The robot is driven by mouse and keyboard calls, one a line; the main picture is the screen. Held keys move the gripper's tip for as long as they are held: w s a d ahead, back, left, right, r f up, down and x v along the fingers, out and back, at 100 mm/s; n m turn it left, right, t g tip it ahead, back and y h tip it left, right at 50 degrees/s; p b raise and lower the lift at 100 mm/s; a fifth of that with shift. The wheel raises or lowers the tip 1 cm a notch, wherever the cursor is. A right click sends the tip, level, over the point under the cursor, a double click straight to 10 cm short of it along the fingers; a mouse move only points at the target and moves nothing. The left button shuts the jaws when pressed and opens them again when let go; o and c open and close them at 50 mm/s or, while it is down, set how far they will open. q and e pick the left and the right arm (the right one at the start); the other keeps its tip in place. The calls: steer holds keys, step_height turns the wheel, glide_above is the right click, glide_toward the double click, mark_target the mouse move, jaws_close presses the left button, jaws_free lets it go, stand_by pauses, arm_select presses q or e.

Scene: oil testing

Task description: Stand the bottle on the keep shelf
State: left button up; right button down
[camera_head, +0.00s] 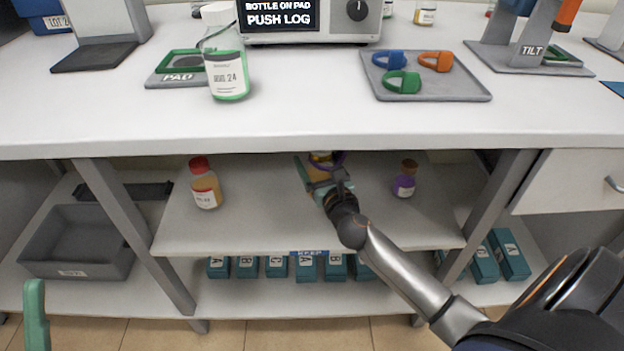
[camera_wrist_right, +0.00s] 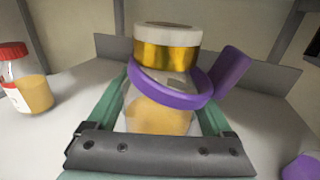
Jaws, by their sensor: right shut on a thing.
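My right gripper (camera_head: 320,170) reaches in over the middle shelf (camera_head: 260,225), under the bench top. It is shut on a bottle (camera_wrist_right: 158,112) with amber liquid, a white and gold cap and a purple ring (camera_wrist_right: 170,88) around its neck. In the right wrist view the bottle looks upright between the green fingers. In the head view the gripper and bench edge mostly hide it (camera_head: 321,156). I cannot tell whether its base touches the shelf. One green finger of my left gripper (camera_head: 35,312) shows at the lower left; its opening is not visible.
The shelf between is free beside my gripper. Below are several teal boxes (camera_head: 277,266). On the bench stand a green bottle (camera_head: 226,70) and a ring tray (camera_head: 450,88).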

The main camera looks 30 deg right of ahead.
steer(key=f+b, duration=0.1)
steer(key=w+f+b, duration=0.1)
steer(key=f, duration=0.1)
steer(key=f+b, duration=0.1)
steer(key=b, duration=0.1)
steer(key=shift+w+f, duration=0.3)
steer(key=shift+f, duration=0.1)
arm_select(q)
steer(key=shift+n, duration=0.5)
steer(key=f, duration=0.4)
steer(key=shift+w+d+f, duration=0.15)
steer(key=shift+d+f, duration=0.05)
steer(key=shift+f, duration=0.05)
arm_select(e)
steer(key=shift+r, duration=0.1)
arm_select(q)
steer(key=shift+f, duration=0.1)
arm_select(e)
jaws_free()
steer(key=shift+f, duration=0.25)
